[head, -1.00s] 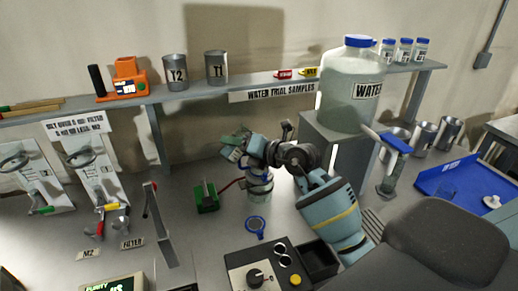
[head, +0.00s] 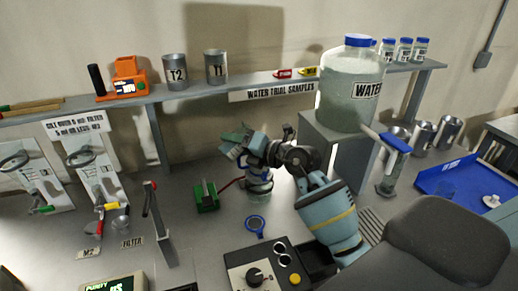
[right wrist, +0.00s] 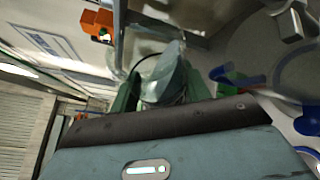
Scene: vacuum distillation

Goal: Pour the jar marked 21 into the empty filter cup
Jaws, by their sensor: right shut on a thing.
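My right gripper (head: 234,145) is tilted at the middle of the bench, above a glass vessel (head: 259,192) with a dark upper part that my arm partly covers. In the right wrist view the green fingers (right wrist: 160,85) are shut on a clear glass jar (right wrist: 163,75); no number is readable on it. The glass vessel stands upright with a red hose running to it. I cannot tell from here which part of it is the filter cup, or whether liquid is flowing. My left gripper is not in view.
A green device (head: 206,197) stands left of the vessel. A blue-rimmed disc (head: 255,225) lies in front of it, and a control box (head: 265,273) is nearer. A large water bottle (head: 350,90) stands on a block at right. A blue tray (head: 450,178) lies further right.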

